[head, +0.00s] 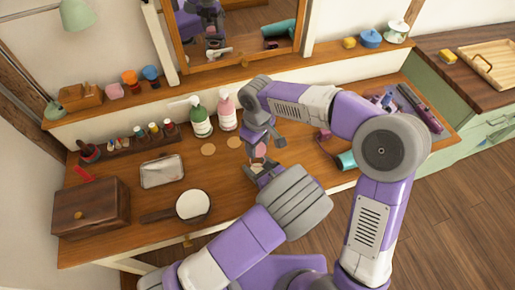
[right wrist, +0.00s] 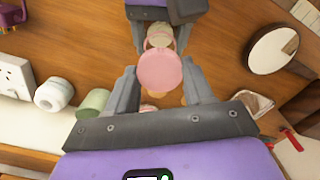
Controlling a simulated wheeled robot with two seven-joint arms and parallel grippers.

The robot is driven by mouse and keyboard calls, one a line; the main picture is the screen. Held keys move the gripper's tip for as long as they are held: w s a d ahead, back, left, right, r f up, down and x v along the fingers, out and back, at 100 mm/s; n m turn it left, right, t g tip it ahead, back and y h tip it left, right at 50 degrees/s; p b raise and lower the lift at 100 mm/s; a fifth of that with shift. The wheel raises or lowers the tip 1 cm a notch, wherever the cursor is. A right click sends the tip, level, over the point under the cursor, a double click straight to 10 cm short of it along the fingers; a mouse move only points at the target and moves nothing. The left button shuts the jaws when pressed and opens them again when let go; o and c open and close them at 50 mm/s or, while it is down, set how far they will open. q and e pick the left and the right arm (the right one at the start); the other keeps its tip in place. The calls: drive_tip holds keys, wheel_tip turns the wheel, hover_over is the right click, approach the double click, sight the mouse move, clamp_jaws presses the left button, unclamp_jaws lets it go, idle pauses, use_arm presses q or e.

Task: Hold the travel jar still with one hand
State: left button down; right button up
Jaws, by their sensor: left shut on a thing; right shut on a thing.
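The travel jar (right wrist: 158,40) is small and pale, with a round pink lid (right wrist: 160,70). In the head view the pink lid (head: 259,150) shows between my two grippers above the table, and most of the jar is hidden. My left gripper (head: 258,168), coming from below, is shut on the jar. My right gripper (head: 261,146) reaches in from above and is shut on the pink lid; in the right wrist view its fingers (right wrist: 160,88) stand on either side of it. I cannot tell whether the lid is seated on the jar or apart.
A green-labelled pump bottle (head: 201,122) and a pink one (head: 226,113) stand behind the grippers. A metal tray (head: 162,171), a round hand mirror (head: 193,206) and a wooden box (head: 90,208) lie to the left. A teal hair dryer (head: 347,160) lies to the right.

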use_arm(q)
drive_tip(key=shift+c, duration=0.5)
unclamp_jaws()
